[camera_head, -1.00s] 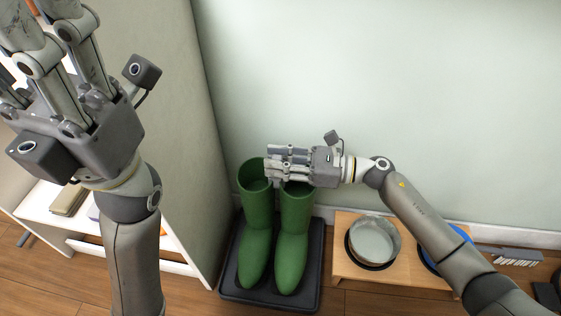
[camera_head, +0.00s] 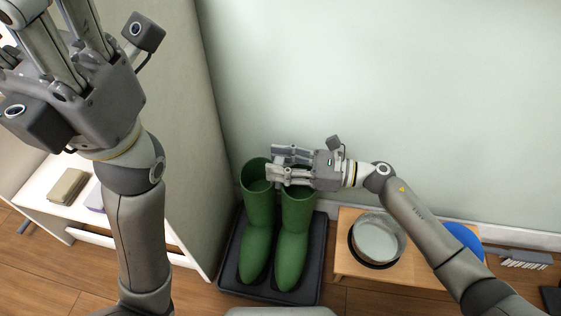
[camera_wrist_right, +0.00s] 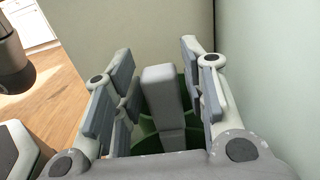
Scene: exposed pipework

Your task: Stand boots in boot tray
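Two green boots stand upright side by side in the black boot tray (camera_head: 228,278), the left boot (camera_head: 258,220) and the right boot (camera_head: 294,245), toes toward me. My right gripper (camera_head: 274,165) is at the top of the right boot and hides part of its opening. Its fingers are spread apart. In the right wrist view the gripper (camera_wrist_right: 158,85) is open, with green boot material (camera_wrist_right: 150,138) visible below and between the fingers; I cannot tell whether they touch. My left gripper is raised at the upper left, its fingertips outside the picture.
A wooden stand (camera_head: 350,268) with a metal bowl (camera_head: 377,238) and a blue bowl (camera_head: 463,238) stands right of the tray. A white shelf unit (camera_head: 200,240) is close on the left, and the wall is behind. A brush (camera_head: 524,259) lies at far right.

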